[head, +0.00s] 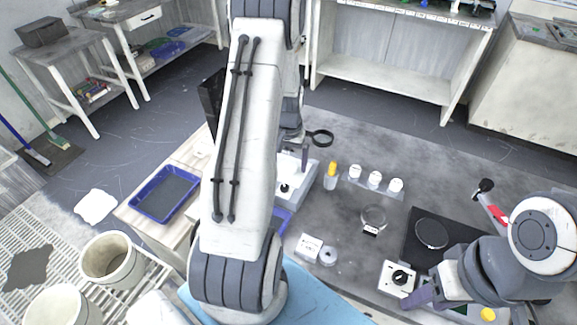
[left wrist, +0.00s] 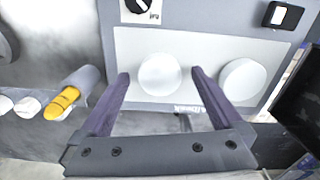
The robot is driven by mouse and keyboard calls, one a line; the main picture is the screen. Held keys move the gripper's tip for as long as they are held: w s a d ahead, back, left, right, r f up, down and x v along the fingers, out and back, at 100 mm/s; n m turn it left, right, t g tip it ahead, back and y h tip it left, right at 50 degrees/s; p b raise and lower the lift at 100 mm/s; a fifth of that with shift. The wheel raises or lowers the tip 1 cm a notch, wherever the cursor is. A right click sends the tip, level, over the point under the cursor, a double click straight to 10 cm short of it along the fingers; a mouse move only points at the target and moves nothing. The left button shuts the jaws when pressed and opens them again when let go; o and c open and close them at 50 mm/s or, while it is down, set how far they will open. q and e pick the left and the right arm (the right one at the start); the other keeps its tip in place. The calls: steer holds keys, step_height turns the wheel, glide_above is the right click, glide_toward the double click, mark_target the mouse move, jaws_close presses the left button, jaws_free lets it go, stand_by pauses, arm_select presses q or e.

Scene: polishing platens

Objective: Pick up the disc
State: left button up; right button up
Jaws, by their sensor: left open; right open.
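In the left wrist view, two pale round discs lie on a light panel of a grey device. One disc (left wrist: 159,75) shows between my left fingers, and the other disc (left wrist: 243,82) is to the right of them. My left gripper (left wrist: 158,80) is open and empty over the panel; I cannot tell its height. In the head view my left arm hides most of this device (head: 309,172) and the discs. A dark round disc (head: 432,233) lies on a black plate at the right. My right gripper (head: 432,298) is partly visible near the front edge, its fingertips unclear.
A yellow-topped bottle (head: 331,175) stands beside the device, with white jars (head: 375,179) to its right. A clear round dish (head: 373,216), a small knob box (head: 398,279) and a blue tray (head: 165,193) are around.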

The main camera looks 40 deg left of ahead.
arm_select(q)
steer(key=c, duration=1.5)
